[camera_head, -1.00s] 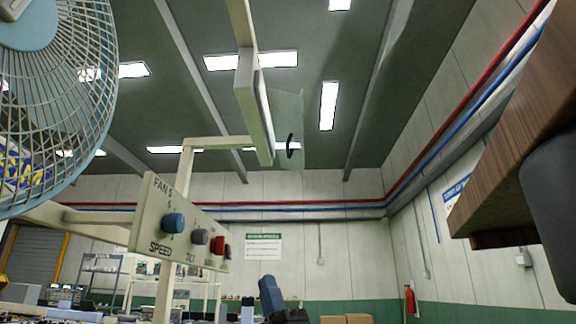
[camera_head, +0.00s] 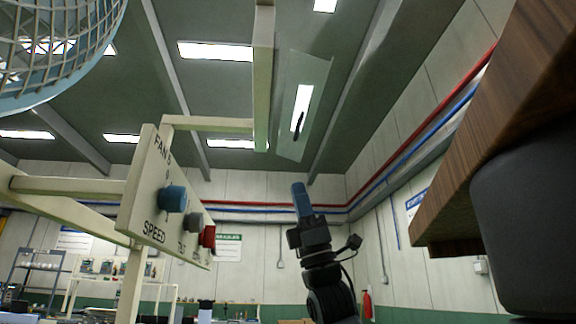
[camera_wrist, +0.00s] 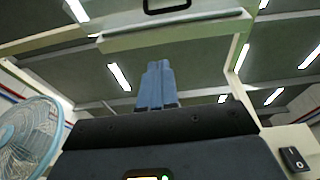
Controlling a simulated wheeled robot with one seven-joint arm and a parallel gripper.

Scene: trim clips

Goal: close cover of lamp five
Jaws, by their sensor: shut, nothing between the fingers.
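The lamp (camera_head: 262,75) is a cream, thin box seen edge-on, hanging at upper middle in the head view. Its cover (camera_head: 291,135) is a clear pane with a black handle (camera_head: 299,124). The pane stands out to the right of the lamp, apparently swung open. In the wrist view, the handle (camera_wrist: 167,7) is at the top edge, beyond my fingers. My gripper (camera_head: 300,187) has blue fingers, pointing up below the pane in the head view. The fingers also show in the wrist view (camera_wrist: 157,68), shut and empty. No contact with the cover is visible.
A cream panel marked FAN 5 (camera_head: 140,205) has a blue knob (camera_head: 173,199), a grey knob (camera_head: 193,223) and a red control (camera_head: 208,236). A caged fan (camera_head: 60,45) is upper left. A wooden edge (camera_head: 480,140) fills the right. Open air lies around my gripper.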

